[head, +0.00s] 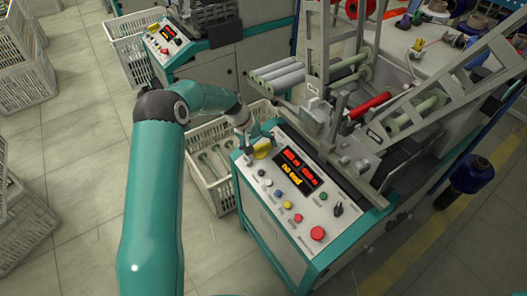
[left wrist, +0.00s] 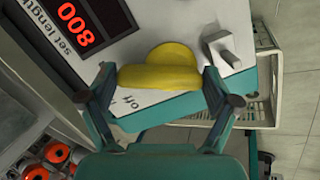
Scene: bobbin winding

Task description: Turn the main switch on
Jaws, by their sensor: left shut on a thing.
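The main switch is a yellow knob (left wrist: 160,72) with a raised bar grip, on the white top of a teal control panel (head: 300,222). It also shows in the head view (head: 262,151), at the panel's far left corner. My left gripper (left wrist: 158,84) is shut on the yellow knob, with one finger at each end of its bar. In the head view my left gripper (head: 256,136) reaches down onto that corner. An "Off" label (left wrist: 127,110) shows beside the knob. Part of the knob's base is hidden. My right gripper is not in view.
A red-lit display (head: 295,168) sits beside the switch, with several coloured buttons and a red mushroom button (head: 317,233) nearer. A grey block (left wrist: 224,48) stands close to the right finger in the wrist view. A white crate (head: 213,165) stands left of the panel.

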